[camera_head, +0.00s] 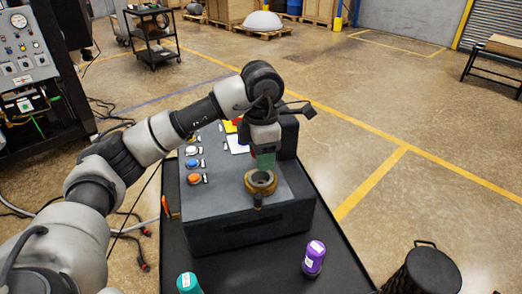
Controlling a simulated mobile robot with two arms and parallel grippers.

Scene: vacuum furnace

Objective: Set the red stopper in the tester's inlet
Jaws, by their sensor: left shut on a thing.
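The tester (225,200) is a dark grey box on a black top. Its inlet (260,182) is a brass-coloured ring with a dark opening, on the tester's upper face at the right. Whether this piece touches the ring I cannot tell. I cannot make out a red stopper for sure; a small red patch (238,121) shows behind my left arm. My right gripper is not in view.
A teal stopper-like thing (188,283) and a purple one (313,258) stand on the black top (275,265) in front of the tester. Coloured buttons (193,164) line the tester's left side. A black bin (424,270) stands at the lower right.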

